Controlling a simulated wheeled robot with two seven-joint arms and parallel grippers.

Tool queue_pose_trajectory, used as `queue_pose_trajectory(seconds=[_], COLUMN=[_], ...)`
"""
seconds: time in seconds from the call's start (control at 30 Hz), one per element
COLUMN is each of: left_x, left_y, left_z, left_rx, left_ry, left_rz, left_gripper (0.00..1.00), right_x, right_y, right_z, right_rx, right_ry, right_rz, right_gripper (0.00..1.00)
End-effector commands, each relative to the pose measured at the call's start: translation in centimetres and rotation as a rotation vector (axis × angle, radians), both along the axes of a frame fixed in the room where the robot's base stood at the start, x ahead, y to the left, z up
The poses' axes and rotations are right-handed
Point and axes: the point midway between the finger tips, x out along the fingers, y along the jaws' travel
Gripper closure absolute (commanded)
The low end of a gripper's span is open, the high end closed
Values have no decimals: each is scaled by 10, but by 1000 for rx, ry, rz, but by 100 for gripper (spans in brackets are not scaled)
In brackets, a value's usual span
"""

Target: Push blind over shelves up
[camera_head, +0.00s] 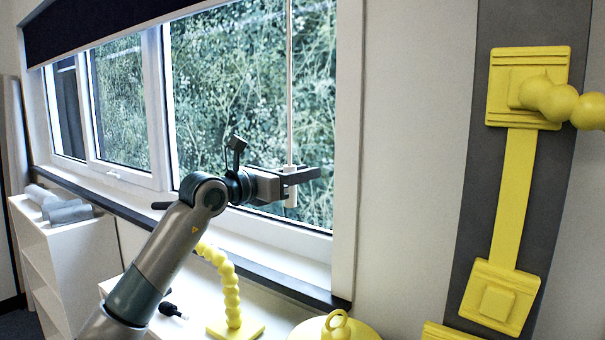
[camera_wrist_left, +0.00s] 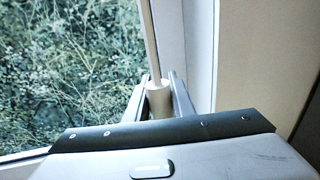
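The dark blind (camera_head: 110,22) is a band along the top of the window at the upper left, with most of the glass uncovered. A thin pale cord (camera_head: 289,80) hangs in front of the right pane and ends in a white cylindrical handle (camera_head: 291,200). My left gripper (camera_head: 303,177) is at this handle, one finger on each side, and appears shut on it. In the left wrist view the handle (camera_wrist_left: 160,101) stands upright between the fingers, with the cord rising from it. Part of the handle is hidden by the fingers. My right gripper is out of view.
White shelves (camera_head: 75,245) stand below the sill at the left, with grey rolls (camera_head: 62,208) on top. Yellow wall fixtures (camera_head: 515,190) are at the right.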

Motion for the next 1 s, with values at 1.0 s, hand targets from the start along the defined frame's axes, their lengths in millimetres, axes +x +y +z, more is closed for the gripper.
queue_pose_trajectory(seconds=[1.0], left_x=[-1], left_y=[1], left_z=[171], left_rx=[-5], left_ry=[-7], left_rz=[1], left_gripper=[100], right_x=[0], right_y=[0], right_z=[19], right_rx=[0], right_ry=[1], right_rz=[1], right_gripper=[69])
